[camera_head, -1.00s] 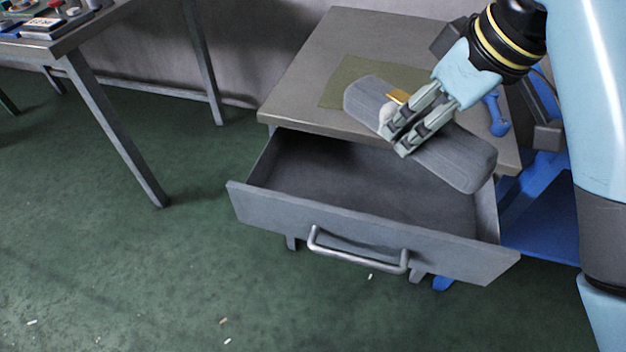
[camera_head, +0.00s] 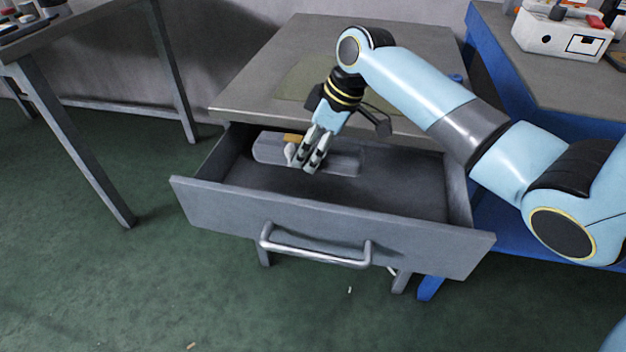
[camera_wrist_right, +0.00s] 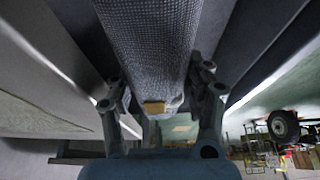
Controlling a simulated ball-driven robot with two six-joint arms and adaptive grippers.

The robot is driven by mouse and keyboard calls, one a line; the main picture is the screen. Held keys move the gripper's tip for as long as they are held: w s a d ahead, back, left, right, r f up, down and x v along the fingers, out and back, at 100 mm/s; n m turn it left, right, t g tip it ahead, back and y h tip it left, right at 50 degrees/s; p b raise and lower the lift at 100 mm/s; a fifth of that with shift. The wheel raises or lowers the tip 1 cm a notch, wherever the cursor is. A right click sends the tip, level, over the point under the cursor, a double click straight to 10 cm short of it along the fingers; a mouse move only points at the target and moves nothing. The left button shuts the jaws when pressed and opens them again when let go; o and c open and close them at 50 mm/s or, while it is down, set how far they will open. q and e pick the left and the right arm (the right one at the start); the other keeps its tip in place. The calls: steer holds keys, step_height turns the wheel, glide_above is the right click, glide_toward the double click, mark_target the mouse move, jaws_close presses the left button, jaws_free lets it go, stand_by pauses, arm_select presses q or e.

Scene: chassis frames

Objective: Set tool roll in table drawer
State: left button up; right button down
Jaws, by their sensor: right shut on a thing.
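The grey tool roll (camera_head: 345,163) is inside the open table drawer (camera_head: 400,195), toward its back left. My right gripper (camera_head: 308,160) is shut on the tool roll from above. In the right wrist view the roll (camera_wrist_right: 150,45) shows as a grey woven bundle with a small tan tab, between the fingers (camera_wrist_right: 160,110). Whether the roll touches the drawer floor I cannot tell. The drawer is pulled out, with a metal handle (camera_head: 315,256) on its front. My left gripper is not in view.
The table top (camera_head: 265,80) above the drawer is clear apart from a flat olive mat (camera_head: 298,80). A blue bench (camera_head: 560,90) with a white box (camera_head: 560,35) stands at the right. Another table (camera_head: 60,35) is at the left. The drawer's front and right parts are empty.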

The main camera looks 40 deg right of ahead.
step_height(320, 180, down, 4)
steer(key=shift+f+b, duration=0.1)
steer(key=shift+b, duration=0.3)
steer(key=shift+f, duration=0.5)
step_height(320, 180, down, 3)
steer(key=shift+b, duration=0.6)
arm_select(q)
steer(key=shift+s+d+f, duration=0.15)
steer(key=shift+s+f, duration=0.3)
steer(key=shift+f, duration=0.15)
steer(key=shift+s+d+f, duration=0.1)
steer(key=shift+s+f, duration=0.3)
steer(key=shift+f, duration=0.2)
arm_select(e)
steer(key=shift+r, duration=0.15)
steer(key=c, duration=0.5)
jaws_free()
steer(key=shift+f, duration=0.2)
